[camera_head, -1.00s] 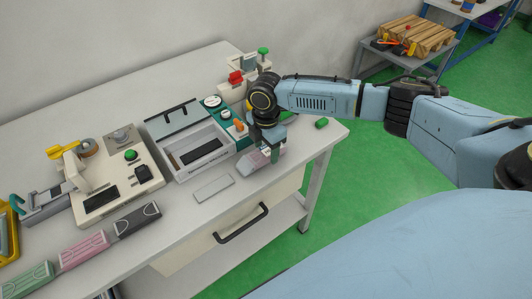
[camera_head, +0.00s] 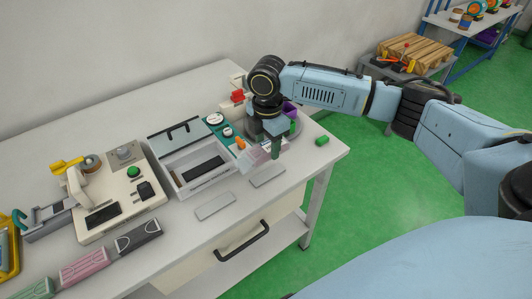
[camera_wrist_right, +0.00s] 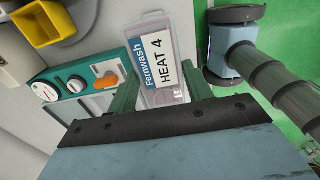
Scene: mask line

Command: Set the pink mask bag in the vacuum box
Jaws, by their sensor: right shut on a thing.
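My right gripper (camera_head: 275,150) is shut on the pink mask bag (camera_head: 254,160), a clear, pale pink flat pouch, and holds it above the table. In the right wrist view the bag (camera_wrist_right: 163,45) sticks out between the green fingers (camera_wrist_right: 163,92), its label reading "Fernwash HEAT 4". The vacuum box (camera_head: 205,184) is a white open-topped box with a dark bar inside and its clear lid (camera_head: 178,140) raised at the back. The bag is just right of the box, apart from its interior as far as I can tell. My left gripper is not in view.
A teal panel (camera_head: 222,127) with a gauge and orange knob stands behind the bag. Two pale flat plates (camera_head: 215,207) lie in front. A cream sealing machine (camera_head: 118,200) is left of the box. A small green object (camera_head: 322,141) lies near the right table edge.

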